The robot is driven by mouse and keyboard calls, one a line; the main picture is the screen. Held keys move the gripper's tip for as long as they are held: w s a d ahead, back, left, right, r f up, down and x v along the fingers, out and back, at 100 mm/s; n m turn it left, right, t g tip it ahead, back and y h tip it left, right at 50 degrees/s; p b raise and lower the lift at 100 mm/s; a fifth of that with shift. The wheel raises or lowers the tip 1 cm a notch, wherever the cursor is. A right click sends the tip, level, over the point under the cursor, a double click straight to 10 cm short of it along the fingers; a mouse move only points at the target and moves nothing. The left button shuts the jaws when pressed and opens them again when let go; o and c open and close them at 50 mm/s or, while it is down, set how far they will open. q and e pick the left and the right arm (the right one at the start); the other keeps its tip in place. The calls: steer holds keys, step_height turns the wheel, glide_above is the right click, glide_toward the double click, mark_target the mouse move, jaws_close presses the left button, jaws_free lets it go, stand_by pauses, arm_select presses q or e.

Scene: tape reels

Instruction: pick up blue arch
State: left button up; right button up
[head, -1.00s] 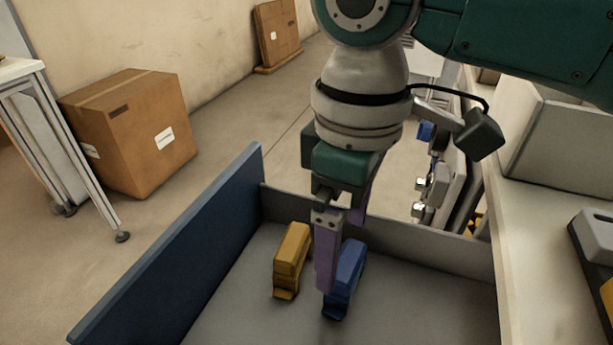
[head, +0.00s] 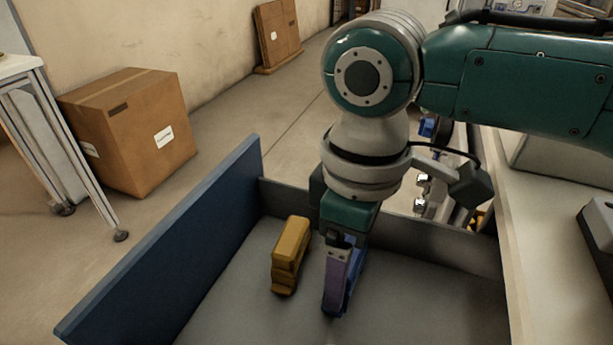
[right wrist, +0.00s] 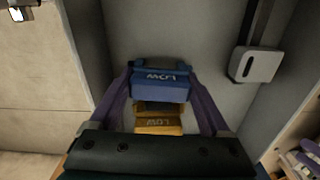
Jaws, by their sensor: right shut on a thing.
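The blue arch (head: 357,268) stands in the grey bin, mostly hidden behind my right gripper in the head view. In the right wrist view the blue arch (right wrist: 160,88) shows between the two purple fingers, with pale lettering on its face. My right gripper (head: 338,308) points down, its fingers low around the arch, and is shut on it. In the head view I cannot tell whether the arch touches the bin floor. My left gripper is not in view.
A yellow arch-like block (head: 291,255) stands just left of the gripper in the bin. The bin has a tall blue side wall (head: 175,245) and a low grey back wall (head: 430,248). A counter (head: 545,235) runs along the right. Cardboard boxes (head: 130,130) stand beyond.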

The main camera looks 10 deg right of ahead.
steer(key=c, duration=0.6)
